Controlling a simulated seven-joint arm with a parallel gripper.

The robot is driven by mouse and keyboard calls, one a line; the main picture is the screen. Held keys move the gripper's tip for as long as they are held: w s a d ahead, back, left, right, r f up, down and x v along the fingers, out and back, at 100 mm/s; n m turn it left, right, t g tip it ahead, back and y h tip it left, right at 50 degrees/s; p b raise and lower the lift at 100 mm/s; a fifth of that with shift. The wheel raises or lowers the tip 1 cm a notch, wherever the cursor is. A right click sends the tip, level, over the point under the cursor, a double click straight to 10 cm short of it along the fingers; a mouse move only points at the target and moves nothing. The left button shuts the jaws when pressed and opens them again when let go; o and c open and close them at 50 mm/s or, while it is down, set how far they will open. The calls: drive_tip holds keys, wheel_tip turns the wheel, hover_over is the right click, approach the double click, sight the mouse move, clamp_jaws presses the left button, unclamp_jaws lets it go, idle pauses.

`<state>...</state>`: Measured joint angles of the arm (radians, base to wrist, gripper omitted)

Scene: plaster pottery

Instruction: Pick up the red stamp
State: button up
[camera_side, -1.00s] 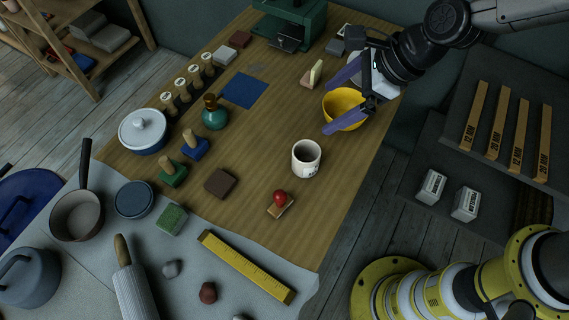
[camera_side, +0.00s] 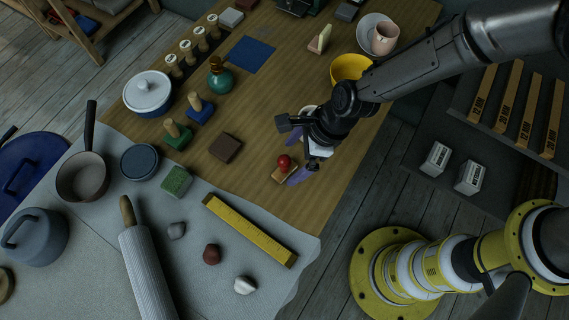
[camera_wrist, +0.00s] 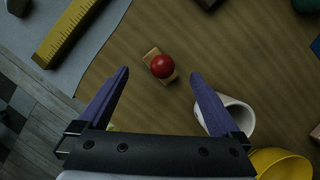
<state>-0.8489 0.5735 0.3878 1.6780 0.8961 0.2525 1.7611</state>
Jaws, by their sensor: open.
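The red stamp (camera_side: 284,162) has a round red knob on a small wooden block and stands on the wooden table. In the wrist view the red stamp (camera_wrist: 161,66) lies ahead of my fingertips, roughly midway between them. My gripper (camera_wrist: 158,76) has two purple fingers spread wide with nothing between them. In the side view my gripper (camera_side: 297,170) is close to the stamp, and the far finger is mostly hidden. How high the fingers are above the table is hard to tell.
A white mug (camera_wrist: 235,114) stands close beside the right finger. A yellow bowl (camera_side: 350,68) is behind my wrist. A yellow ruler (camera_side: 249,230) lies on the grey cloth (camera_side: 215,270). A brown block (camera_side: 225,148) sits left of the stamp, with bare table between.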

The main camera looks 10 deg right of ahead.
sight(285, 169)
drive_tip(key=shift+x, duration=2.65)
drive_tip(key=shift+s, duration=0.2)
clamp_jaws()
